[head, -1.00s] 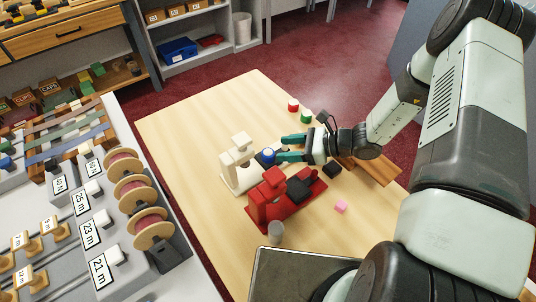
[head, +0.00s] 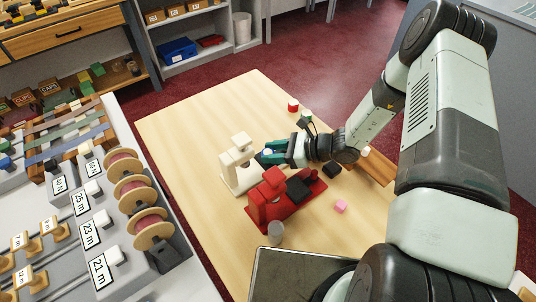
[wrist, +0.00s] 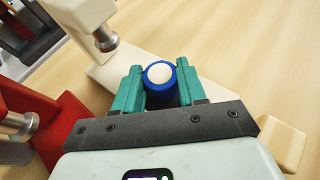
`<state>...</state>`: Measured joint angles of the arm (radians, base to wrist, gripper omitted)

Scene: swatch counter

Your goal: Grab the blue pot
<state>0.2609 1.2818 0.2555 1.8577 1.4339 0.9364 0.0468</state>
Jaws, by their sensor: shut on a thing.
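The blue pot (wrist: 158,90) with a white round top is between the teal fingers of my gripper (wrist: 160,88) in the wrist view. The fingers are shut on its two sides. In the head view my gripper (head: 276,154) is low over the table beside the cream press, and its fingers hide most of the pot, with a bit of blue and white (head: 267,152) showing. I cannot tell whether the pot still touches what is under it.
A cream press (head: 237,162) stands just left of my gripper, and a red press (head: 268,196) with a black block stands in front. The table's far left (head: 190,125) is clear.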

